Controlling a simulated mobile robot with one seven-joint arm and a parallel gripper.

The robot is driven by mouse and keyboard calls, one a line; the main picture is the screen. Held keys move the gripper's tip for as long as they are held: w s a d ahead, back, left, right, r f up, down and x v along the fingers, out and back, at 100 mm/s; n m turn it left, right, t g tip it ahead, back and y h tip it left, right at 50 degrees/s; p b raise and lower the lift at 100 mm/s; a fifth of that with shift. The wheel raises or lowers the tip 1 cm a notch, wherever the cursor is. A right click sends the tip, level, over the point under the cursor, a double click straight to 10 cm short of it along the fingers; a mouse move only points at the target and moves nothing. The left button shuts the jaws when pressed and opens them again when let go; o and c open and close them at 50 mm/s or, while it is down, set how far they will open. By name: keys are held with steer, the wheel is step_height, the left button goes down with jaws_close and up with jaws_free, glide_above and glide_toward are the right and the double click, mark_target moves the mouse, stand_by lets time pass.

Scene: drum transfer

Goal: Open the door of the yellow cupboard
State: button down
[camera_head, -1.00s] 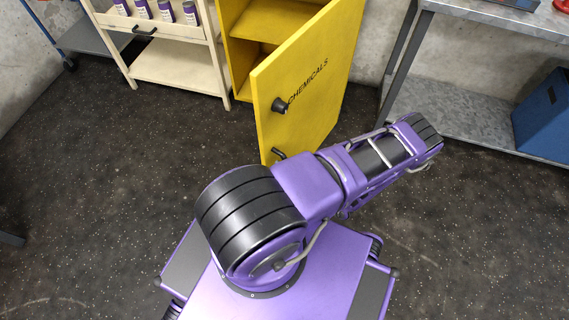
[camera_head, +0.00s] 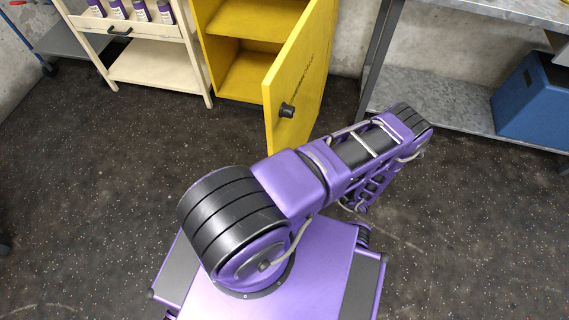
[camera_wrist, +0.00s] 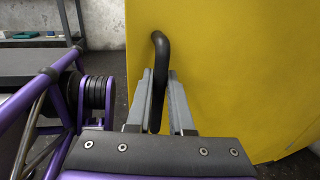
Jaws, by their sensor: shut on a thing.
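The yellow cupboard (camera_head: 236,62) stands at the top middle of the head view. Its door (camera_head: 303,78) is swung well open toward me, and bare shelves show inside. In the wrist view the yellow door face (camera_wrist: 240,70) fills the right side. A black bar handle (camera_wrist: 160,75) stands out from it. My gripper (camera_wrist: 160,98) has its two grey fingers on either side of the handle, shut on it. In the head view my gripper and the handle are hidden behind my arm.
A cream trolley (camera_head: 150,70) with several purple-labelled bottles stands left of the cupboard. A grey metal bench (camera_head: 440,105) with a blue box (camera_head: 540,100) on its lower shelf stands to the right. The dark speckled floor (camera_head: 90,180) is clear at left.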

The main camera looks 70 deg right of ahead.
steer(key=shift+s+d+r, duration=0.1)
steer(key=shift+s+d, duration=0.2)
steer(key=shift+s, duration=0.65)
steer(key=shift+s+d+r, duration=0.1)
steer(key=shift+s+d, duration=0.15)
steer(key=shift+s, duration=0.7)
steer(key=c, duration=0.8)
jaws_free()
steer(key=shift+a+f, duration=0.1)
steer(key=shift+a, duration=0.1)
steer(key=s+a, duration=0.1)
steer(key=s, duration=0.7)
steer(key=s+a, duration=0.2)
steer(key=s, duration=0.7)
steer(key=shift+a, duration=0.25)
